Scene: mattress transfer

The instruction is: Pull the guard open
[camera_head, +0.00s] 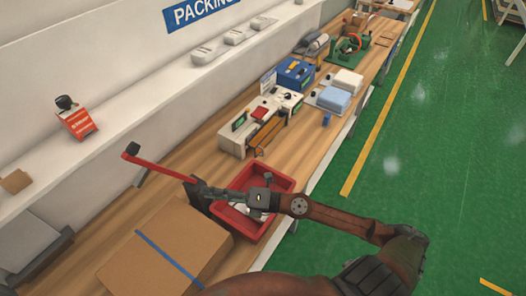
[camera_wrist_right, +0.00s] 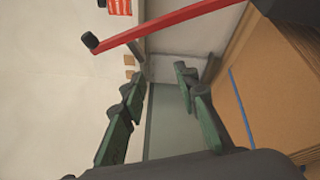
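A long red bar (camera_head: 158,166) with a dark knob at its far end slants over the left part of the bench. It also crosses the top of the right wrist view (camera_wrist_right: 165,23). A beige machine (camera_head: 240,130) on the bench has an orange-brown panel (camera_head: 266,136) on its front. I cannot tell for certain which of these is the guard. My right gripper (camera_head: 196,192) is near the bar's lower end, above the red bin's left side. In the wrist view its green-padded fingers (camera_wrist_right: 160,115) are apart with nothing between them. My left gripper is out of view.
A red bin (camera_head: 281,184) with small items lies under my right arm. A cardboard box (camera_head: 160,250) with a blue stripe stands in front. A blue toolbox (camera_head: 295,74) and white-blue containers (camera_head: 334,99) are further back. A wall shelf (camera_head: 110,132) runs along the left.

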